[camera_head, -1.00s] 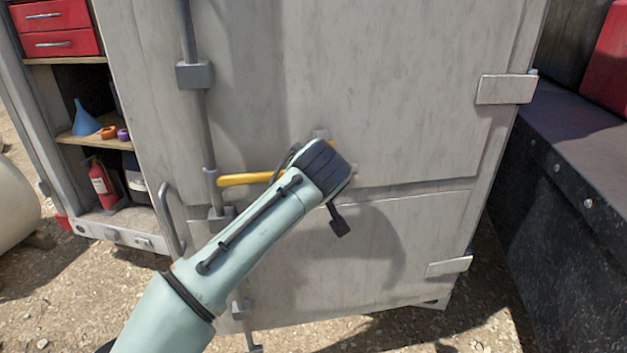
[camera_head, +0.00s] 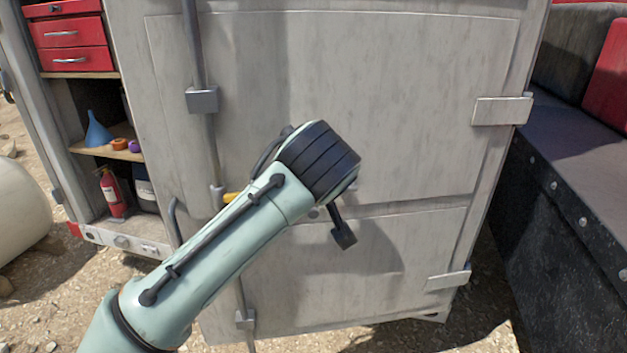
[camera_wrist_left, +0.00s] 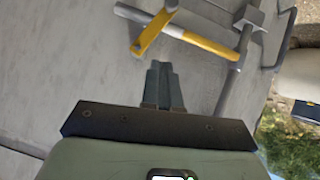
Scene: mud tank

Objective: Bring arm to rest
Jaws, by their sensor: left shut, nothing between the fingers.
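My left arm (camera_head: 225,235), pale green with a dark wrist, reaches in from the lower left in the head view, in front of a grey metal door. Its fingers are hidden there. In the left wrist view my left gripper (camera_wrist_left: 162,70) has its fingers together and empty, pointing at the grey door surface, apart from the handle. The yellow door handle (camera_wrist_left: 203,40) lies beyond the fingertips, up and to the right. In the head view only a short end of the yellow handle (camera_head: 231,197) shows behind my arm. My right gripper is in neither view.
The grey door (camera_head: 420,110) is shut, with a vertical lock rod (camera_head: 211,140). Open shelves at left hold red drawers (camera_head: 66,45), a blue funnel (camera_head: 97,130) and a fire extinguisher (camera_head: 112,192). A black tank side (camera_head: 570,220) stands at right.

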